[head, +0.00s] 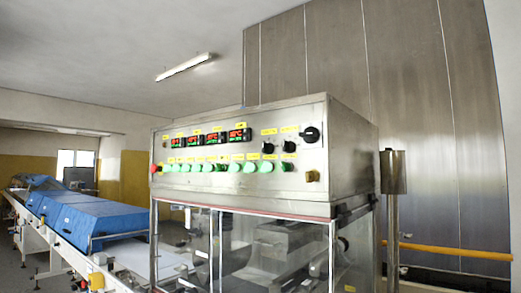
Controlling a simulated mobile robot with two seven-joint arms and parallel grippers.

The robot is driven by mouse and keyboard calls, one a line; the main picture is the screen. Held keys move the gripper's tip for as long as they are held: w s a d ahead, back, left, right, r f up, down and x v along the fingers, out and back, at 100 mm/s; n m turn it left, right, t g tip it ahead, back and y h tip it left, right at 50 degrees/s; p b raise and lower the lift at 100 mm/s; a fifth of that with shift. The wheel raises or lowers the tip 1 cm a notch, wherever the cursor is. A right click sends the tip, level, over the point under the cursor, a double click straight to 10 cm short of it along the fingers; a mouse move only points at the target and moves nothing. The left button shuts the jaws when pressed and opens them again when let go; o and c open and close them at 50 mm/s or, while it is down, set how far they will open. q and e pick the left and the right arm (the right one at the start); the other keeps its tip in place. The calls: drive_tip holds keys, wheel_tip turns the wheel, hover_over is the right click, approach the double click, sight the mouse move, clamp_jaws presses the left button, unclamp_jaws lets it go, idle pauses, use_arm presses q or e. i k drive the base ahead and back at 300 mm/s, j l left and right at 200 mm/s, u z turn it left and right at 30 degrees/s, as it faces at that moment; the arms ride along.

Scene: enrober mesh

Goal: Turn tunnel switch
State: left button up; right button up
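The machine's steel control panel (225,135) is in the middle of the head view. Its face carries several black rotary switches: a large one (310,134) at the upper right, and two smaller ones, a middle one (289,146) and a left one (267,148). Yellow labels sit above them, but their text is too small to read, so I cannot tell which is the tunnel switch. Neither of my grippers shows in this view.
Green buttons (249,167) line the panel below red displays (240,135). Clear panels enclose machinery below. A conveyor with blue covers (85,215) runs left. A steel post (393,215) and yellow rail (455,252) stand right.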

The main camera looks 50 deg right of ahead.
sight(285, 167)
drive_tip(key=k+z, duration=0.2)
drive_tip(key=z, duration=0.3)
drive_tip(key=k+l+z, duration=0.2)
drive_tip(key=z, duration=0.3)
drive_tip(key=k+l+z, duration=0.15)
drive_tip(key=z, duration=0.35)
